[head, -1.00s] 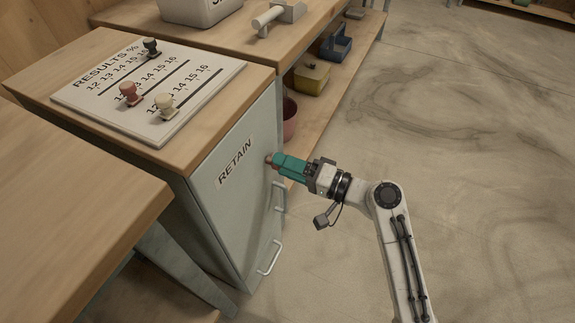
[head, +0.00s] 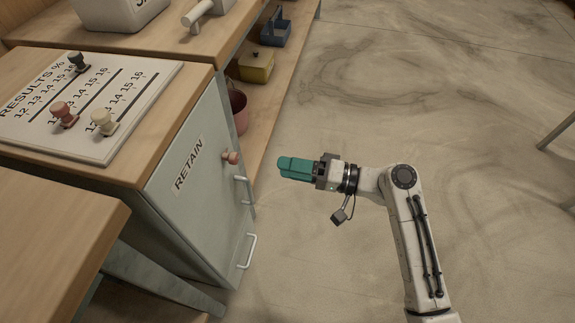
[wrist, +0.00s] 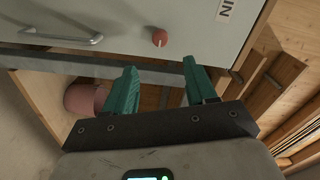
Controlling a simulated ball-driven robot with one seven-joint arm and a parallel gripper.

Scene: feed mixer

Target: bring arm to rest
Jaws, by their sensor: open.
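My gripper (head: 284,168) has teal fingers and hangs in the air over the floor, to the right of the grey RETAIN cabinet (head: 190,215). It is apart from the cabinet's round reddish knob (head: 231,157). In the wrist view my gripper (wrist: 160,82) shows its two fingers spread apart with nothing between them. The same knob (wrist: 159,37) shows on the cabinet front beyond the fingertips. My arm stretches out and is bent at the elbow.
A results board (head: 90,105) with several pegs lies on the cabinet top. A shelf beside it holds a pink bucket (head: 237,110), a yellow box (head: 257,66) and a blue caddy (head: 275,27). Silver handles (head: 246,251) stick out from the cabinet. The floor (head: 400,90) to the right is clear.

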